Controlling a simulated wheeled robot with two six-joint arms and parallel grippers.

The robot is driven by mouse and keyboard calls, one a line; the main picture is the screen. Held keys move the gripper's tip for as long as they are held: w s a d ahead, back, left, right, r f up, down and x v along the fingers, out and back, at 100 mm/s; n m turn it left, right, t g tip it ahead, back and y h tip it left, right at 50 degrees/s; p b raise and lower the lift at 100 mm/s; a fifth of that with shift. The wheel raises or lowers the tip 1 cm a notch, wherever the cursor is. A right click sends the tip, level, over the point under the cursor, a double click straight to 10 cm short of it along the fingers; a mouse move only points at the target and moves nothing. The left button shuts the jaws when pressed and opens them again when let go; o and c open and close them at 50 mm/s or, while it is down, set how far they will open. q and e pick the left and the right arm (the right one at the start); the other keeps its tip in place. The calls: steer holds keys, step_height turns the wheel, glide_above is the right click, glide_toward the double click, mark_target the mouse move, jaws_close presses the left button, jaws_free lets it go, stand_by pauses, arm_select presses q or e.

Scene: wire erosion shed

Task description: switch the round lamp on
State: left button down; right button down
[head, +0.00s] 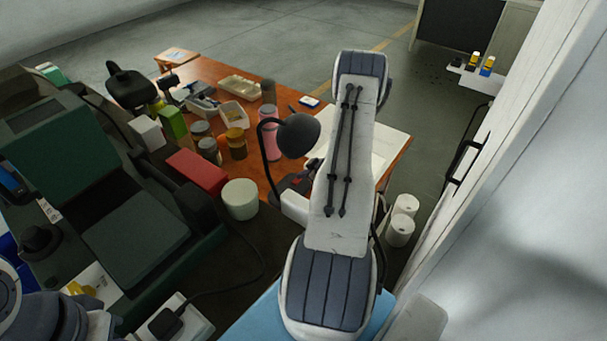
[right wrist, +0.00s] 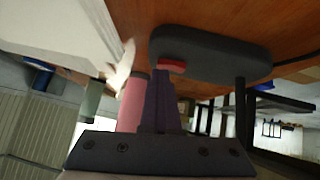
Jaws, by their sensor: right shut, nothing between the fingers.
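The round lamp (head: 298,135) stands on the orange-brown desk, with a dark domed shade on a black curved neck. I see no glow from it; the inside of its shade is hidden. In the right wrist view its dark rounded base (right wrist: 212,55) carries a red button (right wrist: 172,66). My right gripper (right wrist: 162,78) is shut and empty. Its fingertips are at the button's edge; I cannot tell whether they touch it. In the head view my right gripper (head: 300,185) is low by the lamp base, partly hidden by my arm. My left gripper is out of view.
A pink bottle (head: 270,132) stands behind the lamp neck and shows close beside my fingers in the right wrist view (right wrist: 132,105). Jars, a red box (head: 196,172) and trays crowd the desk's left. White paper (head: 385,150) lies right of my arm. A wall closes the right side.

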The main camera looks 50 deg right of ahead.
steer(key=shift+s+a, duration=0.1)
steer(key=shift+a, duration=0.6)
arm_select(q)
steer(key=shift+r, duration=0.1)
